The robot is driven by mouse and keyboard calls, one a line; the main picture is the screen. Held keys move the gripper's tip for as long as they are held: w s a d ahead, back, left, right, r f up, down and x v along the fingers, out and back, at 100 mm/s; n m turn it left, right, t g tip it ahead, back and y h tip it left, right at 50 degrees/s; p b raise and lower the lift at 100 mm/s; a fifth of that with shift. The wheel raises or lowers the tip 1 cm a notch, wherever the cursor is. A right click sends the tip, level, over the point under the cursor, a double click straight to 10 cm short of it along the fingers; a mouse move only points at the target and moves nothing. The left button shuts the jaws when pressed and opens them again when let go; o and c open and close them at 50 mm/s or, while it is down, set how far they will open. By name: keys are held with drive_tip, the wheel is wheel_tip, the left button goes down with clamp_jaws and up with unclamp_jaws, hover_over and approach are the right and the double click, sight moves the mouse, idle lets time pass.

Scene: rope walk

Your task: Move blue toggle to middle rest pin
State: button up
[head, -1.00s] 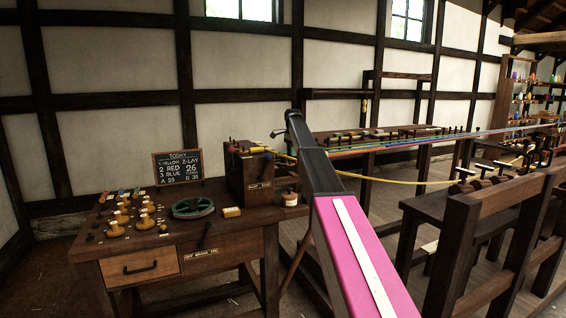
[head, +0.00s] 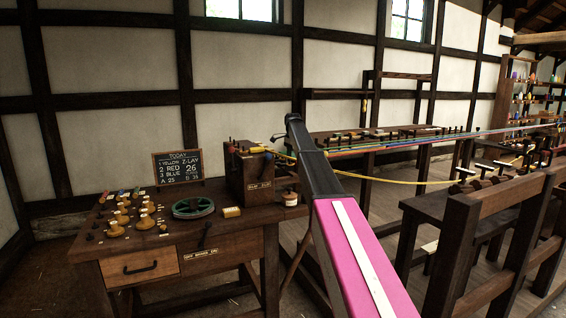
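A dark wooden box (head: 249,178) stands at the right end of the workbench, with small coloured pieces on top. One piece at its right edge looks blue and may be the blue toggle (head: 268,156); it is too small to be sure. I cannot pick out the middle rest pin among the small pegs. My arm reaches forward past the right side of the box. A small dark tip that may be part of my gripper (head: 279,137) shows just above and right of the box. My fingers are too small and hidden to read.
The workbench (head: 190,245) holds yellowish knobs (head: 116,229), a green wheel (head: 194,208) and a chalkboard (head: 178,167). Coloured strands (head: 430,140) stretch to the right behind my arm. A dark wooden frame (head: 500,205) stands close on the right.

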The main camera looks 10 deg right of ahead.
drive_tip(key=o, duration=0.9)
drive_tip(key=shift+r, duration=0.1)
drive_tip(key=shift+r, duration=3.85)
